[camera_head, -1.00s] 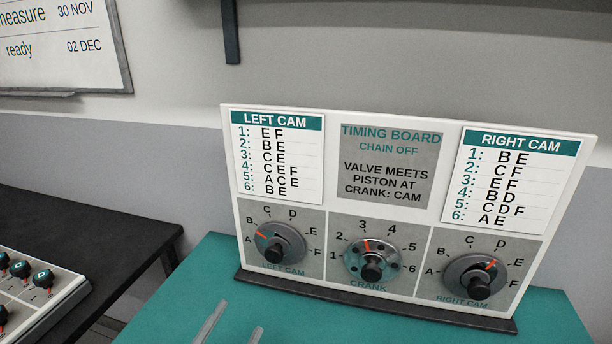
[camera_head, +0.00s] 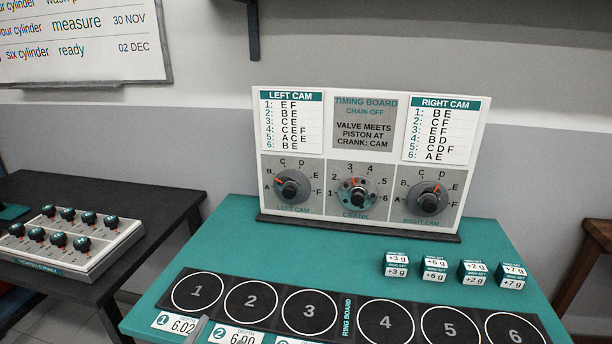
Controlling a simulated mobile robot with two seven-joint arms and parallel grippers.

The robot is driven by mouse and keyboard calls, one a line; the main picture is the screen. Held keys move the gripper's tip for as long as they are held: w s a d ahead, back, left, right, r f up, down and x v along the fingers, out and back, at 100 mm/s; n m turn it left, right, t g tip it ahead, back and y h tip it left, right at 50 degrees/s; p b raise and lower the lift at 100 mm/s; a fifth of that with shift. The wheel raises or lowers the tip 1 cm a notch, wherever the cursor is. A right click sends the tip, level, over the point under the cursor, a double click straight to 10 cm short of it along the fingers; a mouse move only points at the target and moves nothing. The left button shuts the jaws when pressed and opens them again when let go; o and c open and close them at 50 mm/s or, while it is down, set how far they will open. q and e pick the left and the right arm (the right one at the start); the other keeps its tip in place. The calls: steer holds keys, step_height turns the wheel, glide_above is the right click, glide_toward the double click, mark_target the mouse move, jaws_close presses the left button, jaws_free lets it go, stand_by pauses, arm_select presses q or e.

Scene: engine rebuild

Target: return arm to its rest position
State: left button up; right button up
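The timing board (camera_head: 363,150) stands upright at the back of the teal table. Its left cam dial (camera_head: 292,188) has its red mark up and left, near B. The crank dial (camera_head: 357,194) has its mark near 3. The right cam dial (camera_head: 428,200) has its mark up and right, around D to E. A grey sliver (camera_head: 198,331) at the bottom edge looks like a fingertip of my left gripper, clear of the dials; the rest is cut off, so its opening does not show. My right gripper is out of view.
The ring board (camera_head: 345,318) with numbered circles lies along the table's front. Several small teal-and-white weight blocks (camera_head: 435,268) stand at the right. A knobbed panel (camera_head: 75,240) sits on a black table (camera_head: 150,203) at left. The teal surface between the timing board and ring board is mostly clear.

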arm_select(q)
steer(key=s+a+f+n+g+y, duration=0.1)
steer(key=s+f+g, duration=0.2)
steer(key=f, duration=0.7)
steer(key=s+a+f+n+g+y, duration=0.1)
steer(key=s+f+n+g, duration=0.15)
steer(key=f, duration=0.75)
steer(key=s+f+n+g+y, duration=0.1)
steer(key=s+f+g, duration=0.15)
steer(key=f, duration=0.75)
steer(key=s+f+n+g, duration=0.1)
steer(key=s+f+g, duration=0.1)
steer(key=s+f, duration=0.3)
steer(key=s+a+f+n+g+b, duration=0.1)
steer(key=s+f+g, duration=0.2)
steer(key=s, duration=0.9)
steer(key=s+a+f+n+g, duration=0.1)
steer(key=s+f+g, duration=0.2)
steer(key=s+f, duration=0.5)
steer(key=shift+s, duration=0.6)
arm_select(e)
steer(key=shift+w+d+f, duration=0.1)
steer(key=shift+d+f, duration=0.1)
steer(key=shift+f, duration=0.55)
